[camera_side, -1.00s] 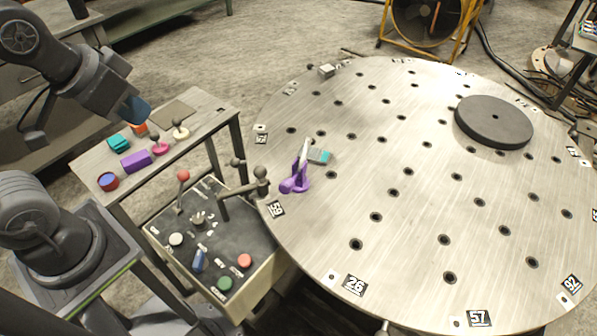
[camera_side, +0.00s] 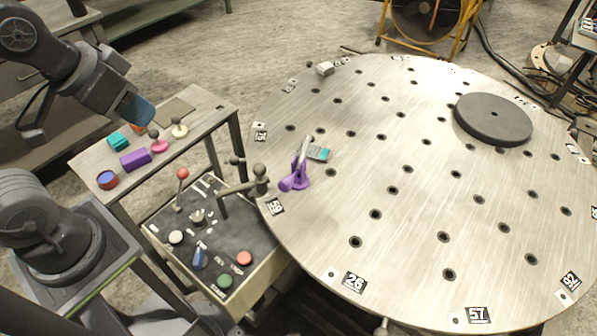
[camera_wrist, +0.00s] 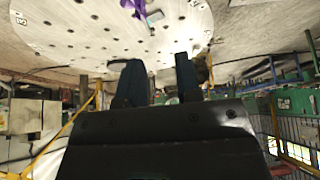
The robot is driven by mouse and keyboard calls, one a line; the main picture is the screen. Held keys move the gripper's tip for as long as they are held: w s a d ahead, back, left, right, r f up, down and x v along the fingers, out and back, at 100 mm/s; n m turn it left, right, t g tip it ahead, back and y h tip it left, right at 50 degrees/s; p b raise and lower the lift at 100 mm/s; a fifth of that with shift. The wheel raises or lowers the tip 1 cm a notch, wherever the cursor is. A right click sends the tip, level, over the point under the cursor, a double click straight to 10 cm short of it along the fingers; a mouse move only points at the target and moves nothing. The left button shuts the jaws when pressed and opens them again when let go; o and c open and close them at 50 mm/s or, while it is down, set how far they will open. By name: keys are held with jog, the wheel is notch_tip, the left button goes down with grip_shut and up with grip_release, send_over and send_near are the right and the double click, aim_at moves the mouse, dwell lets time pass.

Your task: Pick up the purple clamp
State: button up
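The purple clamp (camera_side: 300,179) stands near the left edge of the round metal table, its pale arm tilted up. A small grey and teal block (camera_side: 319,153) lies right beside it. The clamp also shows at the top edge of the wrist view (camera_wrist: 136,5), partly cut off. My gripper (camera_wrist: 160,78) is open and empty, with two dark fingers apart. In the side view my gripper (camera_side: 139,110) is at the upper left, over the small side bench and well away from the clamp. Its fingers cannot be told apart there.
The round table (camera_side: 420,230) has many holes, a dark disc (camera_side: 493,119) and a small metal block (camera_side: 325,69). The side bench holds a purple block (camera_side: 135,160), a teal block (camera_side: 118,141) and knobs. A control box (camera_side: 215,235) with levers stands between bench and table.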

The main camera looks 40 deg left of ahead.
jog(key=o, duration=0.5)
jog(key=n+g, duration=0.3)
jog(key=g, duration=0.1)
send_over(299, 160)
jog(key=s, duration=0.2)
notch_tip(299, 160, down, 17)
jog(key=f, duration=0.3)
jog(key=w+f, duration=0.1)
jog(key=f, duration=0.4)
jog(key=shift+w+d+f, duration=0.1)
jog(key=shift+w+f, duration=0.3)
jog(key=shift+w+a+f, duration=0.1)
jog(key=shift+w+f, duration=0.05)
jog(key=shift+f, duration=1.3)
jog(key=shift+w+a+f, duration=0.1)
jog(key=shift+w+f, duration=0.05)
jog(key=shift+f, duration=1.3)
